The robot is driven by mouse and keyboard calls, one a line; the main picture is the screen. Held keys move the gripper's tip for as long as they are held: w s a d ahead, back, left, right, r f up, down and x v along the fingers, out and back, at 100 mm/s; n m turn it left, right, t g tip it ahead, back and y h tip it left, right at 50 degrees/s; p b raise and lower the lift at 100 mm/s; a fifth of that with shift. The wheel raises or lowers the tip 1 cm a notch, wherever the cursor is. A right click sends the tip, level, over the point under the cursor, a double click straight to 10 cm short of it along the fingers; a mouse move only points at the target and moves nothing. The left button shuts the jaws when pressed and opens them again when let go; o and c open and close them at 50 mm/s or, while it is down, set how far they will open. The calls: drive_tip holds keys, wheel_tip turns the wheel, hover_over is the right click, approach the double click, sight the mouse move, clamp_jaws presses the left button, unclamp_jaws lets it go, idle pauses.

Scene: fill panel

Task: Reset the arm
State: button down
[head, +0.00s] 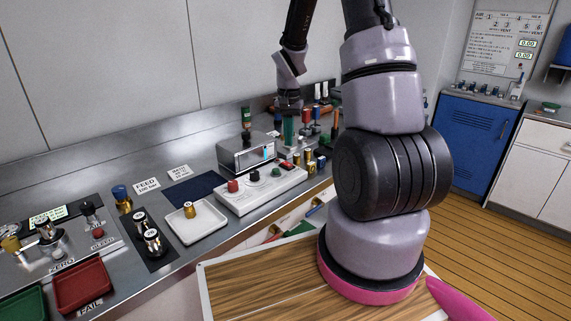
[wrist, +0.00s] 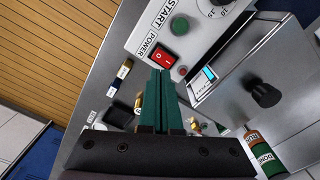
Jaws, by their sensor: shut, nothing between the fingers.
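My gripper (head: 289,132) hangs at the end of my arm over the back right of the steel bench. Its green fingers point down, beside the right end of the metal box with a small display (head: 247,155). In the wrist view my gripper (wrist: 160,78) shows its two green fingers together, with nothing between them. They point toward the red power switch (wrist: 163,56) on the white control panel. The gap between fingertips and the surface below cannot be told. My arm hides part of the bench's right end.
The white control panel (head: 262,191) stands in front of the metal box. Bottles and small cylinders (head: 310,160) crowd the area near my gripper. A white tray (head: 203,226) holds a brass part. A red tray (head: 83,288) lies front left. A blue cabinet (head: 476,135) stands at right.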

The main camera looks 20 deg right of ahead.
drive_tip(key=s+a+r+n+t, duration=0.15)
drive_tip(key=s+r, duration=0.25)
drive_tip(key=r, duration=0.5)
drive_tip(key=s+a+r+t, duration=0.2)
drive_tip(key=s+r, duration=0.1)
drive_tip(key=r, duration=0.6)
drive_tip(key=s+a+r+n+t+y, duration=0.1)
drive_tip(key=s+a+r+t, duration=0.1)
drive_tip(key=s+r, duration=0.3)
drive_tip(key=s+a+r+n+t+y, duration=0.1)
drive_tip(key=s+a+r, duration=0.1)
drive_tip(key=s+r, duration=0.3)
drive_tip(key=s, duration=0.4)
drive_tip(key=shift+s+a+r+t, duration=0.25)
drive_tip(key=shift+s+a+t, duration=0.05)
drive_tip(key=shift+s+t, duration=0.1)
